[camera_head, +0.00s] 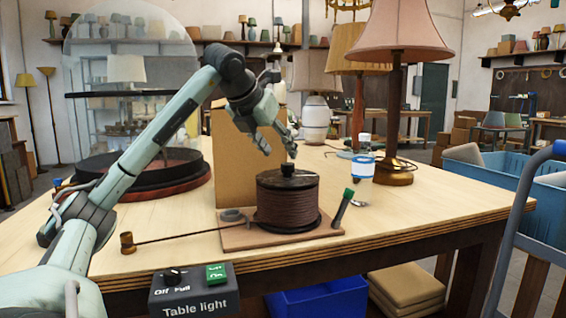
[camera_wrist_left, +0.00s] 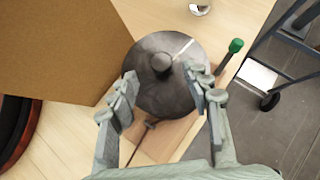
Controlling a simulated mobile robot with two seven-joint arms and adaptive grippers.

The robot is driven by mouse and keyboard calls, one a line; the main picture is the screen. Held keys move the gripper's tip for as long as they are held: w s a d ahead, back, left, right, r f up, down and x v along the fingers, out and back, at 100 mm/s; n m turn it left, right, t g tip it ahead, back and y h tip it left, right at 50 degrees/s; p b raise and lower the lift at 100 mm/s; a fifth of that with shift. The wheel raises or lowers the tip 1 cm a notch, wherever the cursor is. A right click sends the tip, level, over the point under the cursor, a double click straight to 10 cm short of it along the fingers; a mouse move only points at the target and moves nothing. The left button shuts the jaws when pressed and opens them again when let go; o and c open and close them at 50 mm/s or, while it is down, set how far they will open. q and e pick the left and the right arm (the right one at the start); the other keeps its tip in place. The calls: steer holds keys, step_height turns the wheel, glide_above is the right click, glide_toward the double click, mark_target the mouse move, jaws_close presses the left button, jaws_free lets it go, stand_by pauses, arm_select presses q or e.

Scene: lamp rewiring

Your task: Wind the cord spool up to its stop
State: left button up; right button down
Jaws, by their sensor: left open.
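The cord spool (camera_head: 286,203) stands upright on a wooden base board (camera_head: 240,238), wound with brown cord, with a dark top disc and a black knob (camera_head: 288,170). The cord (camera_head: 180,237) runs left from the spool across the table to a small brass-coloured end piece (camera_head: 127,242). My left gripper (camera_head: 280,146) is open and empty above the spool. In the left wrist view, the spool's top disc (camera_wrist_left: 165,85) with a pale line lies beyond the spread fingers (camera_wrist_left: 158,101), and the knob (camera_wrist_left: 161,63) shows ahead of them. My right gripper is not in view.
A green-capped post (camera_head: 342,208) stands at the board's right edge. A cardboard box (camera_head: 232,155) is behind the spool. A bottle (camera_head: 362,165) and lamps (camera_head: 396,100) stand to the right, a glass dome (camera_head: 130,85) to the left. A Table light switch box (camera_head: 192,290) is in front.

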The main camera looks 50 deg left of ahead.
mark_target(287, 164)
arm_select(q)
steer(key=x, duration=0.7)
steer(key=shift+d, duration=0.1)
steer(key=shift+s, duration=0.1)
jaws_close()
